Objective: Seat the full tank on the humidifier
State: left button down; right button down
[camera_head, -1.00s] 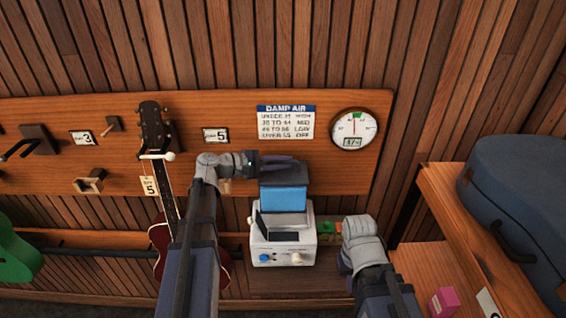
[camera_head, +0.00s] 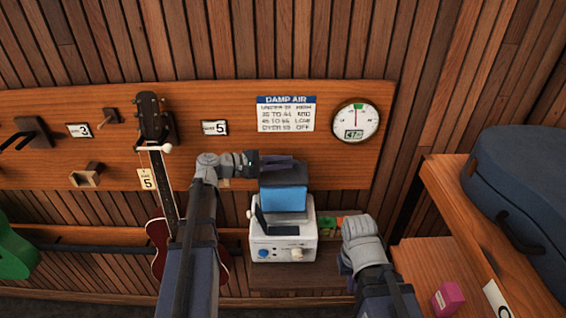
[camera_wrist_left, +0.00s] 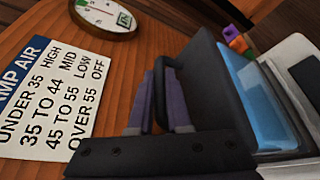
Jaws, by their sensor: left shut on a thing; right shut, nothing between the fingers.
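The tank (camera_head: 284,199), translucent blue with a dark top, is over the white humidifier (camera_head: 283,246). In the head view its lower edge overlaps the dark upper part of the humidifier; I cannot tell whether it touches or is seated. My left gripper (camera_head: 284,163) is shut on the dark top of the tank from the left. The left wrist view shows its fingers (camera_wrist_left: 165,105) at the dark piece, with the blue tank (camera_wrist_left: 265,105) beyond. My right gripper (camera_head: 350,258) is low, right of the humidifier; its fingers are hidden behind its wrist.
A damp air chart (camera_head: 287,114) and a round gauge (camera_head: 356,122) hang on the board behind. A ukulele (camera_head: 160,235) hangs left of the humidifier. Small coloured blocks (camera_head: 328,226) sit just right of it. A blue case (camera_head: 530,190) lies on the right shelf.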

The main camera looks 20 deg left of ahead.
pick_arm(q)
jog(key=shift+f+b, duration=1.05)
jog(key=shift+f, duration=0.2)
jog(key=c, duration=0.8)
grip_release()
jog(key=shift+p+v, duration=0.8)
jog(key=shift+v, duration=3.15)
